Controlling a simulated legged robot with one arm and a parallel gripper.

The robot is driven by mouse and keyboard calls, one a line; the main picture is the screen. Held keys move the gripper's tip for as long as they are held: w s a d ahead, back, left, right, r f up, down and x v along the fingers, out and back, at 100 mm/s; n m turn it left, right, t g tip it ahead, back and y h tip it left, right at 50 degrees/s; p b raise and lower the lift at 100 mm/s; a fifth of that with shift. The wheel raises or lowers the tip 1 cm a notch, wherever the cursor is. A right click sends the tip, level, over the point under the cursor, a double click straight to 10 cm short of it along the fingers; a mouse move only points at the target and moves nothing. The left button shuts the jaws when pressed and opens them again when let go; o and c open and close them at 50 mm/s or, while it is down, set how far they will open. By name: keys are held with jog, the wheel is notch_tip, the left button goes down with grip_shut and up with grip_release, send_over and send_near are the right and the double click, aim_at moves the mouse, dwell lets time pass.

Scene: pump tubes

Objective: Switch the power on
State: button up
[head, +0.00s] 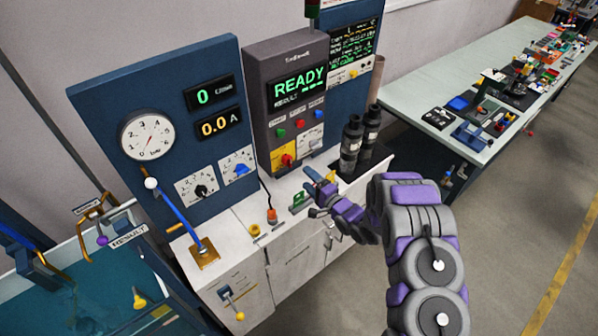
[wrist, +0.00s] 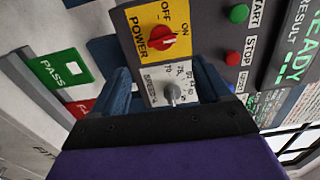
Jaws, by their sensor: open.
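The power switch is a red knob on a yellow plate marked POWER, OFF and ON. The red knob (wrist: 163,40) shows at the top of the wrist view, beyond my fingertips. I cannot tell which mark it points to. In the head view the power switch (head: 287,160) is low on the left of the grey panel. My gripper (head: 309,178) is just right of and below it, in front of the panel. In the wrist view my gripper (wrist: 162,76) has its two blue fingers apart, with nothing held between them.
A white dial plate (wrist: 170,84) with a grey knob sits beside the power plate. Green START (wrist: 239,13) and red STOP (wrist: 233,57) buttons are close by. Dark cylinders (head: 352,143) stand right of the panel. PASS (wrist: 63,68) and red markers lie on the bench.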

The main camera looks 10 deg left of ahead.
jog(key=v, duration=0.6)
jog(key=shift+s+d, duration=0.2)
jog(key=shift+d, duration=0.1)
